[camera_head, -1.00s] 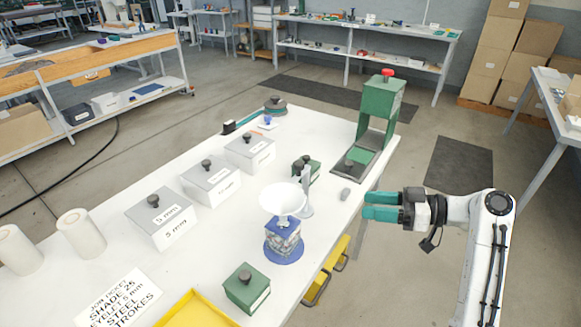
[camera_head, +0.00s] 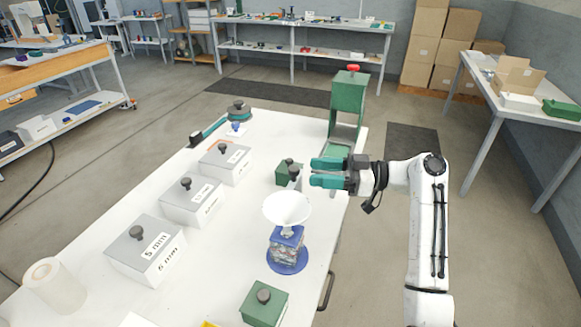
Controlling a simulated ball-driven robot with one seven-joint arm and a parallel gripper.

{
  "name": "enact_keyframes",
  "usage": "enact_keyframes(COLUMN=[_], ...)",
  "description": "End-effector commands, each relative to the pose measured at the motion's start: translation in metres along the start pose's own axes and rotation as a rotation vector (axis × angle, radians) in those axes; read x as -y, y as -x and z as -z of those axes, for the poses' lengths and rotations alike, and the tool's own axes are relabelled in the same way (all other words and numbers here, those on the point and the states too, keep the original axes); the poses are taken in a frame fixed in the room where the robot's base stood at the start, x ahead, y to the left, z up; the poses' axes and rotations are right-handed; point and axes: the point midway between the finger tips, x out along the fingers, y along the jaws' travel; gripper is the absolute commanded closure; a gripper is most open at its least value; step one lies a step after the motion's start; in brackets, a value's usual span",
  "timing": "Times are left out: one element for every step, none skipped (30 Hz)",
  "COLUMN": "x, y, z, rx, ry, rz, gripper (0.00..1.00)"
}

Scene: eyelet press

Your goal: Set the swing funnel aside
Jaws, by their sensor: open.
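The swing funnel (camera_head: 287,207) is a white cone sitting over a blue-framed clear container (camera_head: 286,245) on a round blue base, near the right edge of the white table. My gripper (camera_head: 312,172) is open and empty, with its teal fingers pointing left. In the picture it is just above and to the right of the funnel, apart from it. The funnel's bracket is mostly hidden from this angle.
A green press (camera_head: 347,95) with a red knob stands at the table's far right corner. Green knobbed blocks (camera_head: 265,305) stand in front of and behind the funnel. Grey lidded boxes (camera_head: 145,250) line the table's left side. White tabletop (camera_head: 215,265) is bare between them.

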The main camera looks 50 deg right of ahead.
Motion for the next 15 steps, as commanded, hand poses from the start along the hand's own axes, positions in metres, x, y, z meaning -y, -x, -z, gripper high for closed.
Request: enact_keyframes(x=[0.001, 0.001, 0.001, 0.001, 0.000, 0.001, 0.001, 0.000, 0.000, 0.000, 0.000, 0.000, 0.000, 0.000, 0.000], y=[-0.011, -0.017, -0.024, -0.029, -0.034, -0.040, -0.044, -0.048, -0.052, -0.055, -0.058, -0.061, -0.063, -0.064, -0.065], z=[0.002, 0.002, 0.002, 0.002, 0.002, 0.002, 0.002, 0.002, 0.002, 0.002, 0.002, 0.001, 0.001, 0.001, 0.000], rx=[0.000, 0.001, 0.001, 0.001, 0.000, 0.001, 0.001, 0.001, 0.001, 0.000, 0.000, 0.000, 0.001, 0.001, 0.001], ry=[-0.001, 0.000, 0.000, -0.001, -0.001, -0.001, -0.001, -0.001, 0.000, 0.000, 0.000, 0.001, 0.001, 0.001, 0.001], rz=[0.004, 0.003, 0.003, 0.003, 0.002, 0.003, 0.002, 0.002, 0.001, 0.001, 0.000, 0.001, 0.001, 0.001, 0.000], gripper=[0.47, 0.47, 0.47, 0.47, 0.47, 0.47, 0.47, 0.47, 0.47, 0.47, 0.47, 0.47, 0.47, 0.47, 0.47])
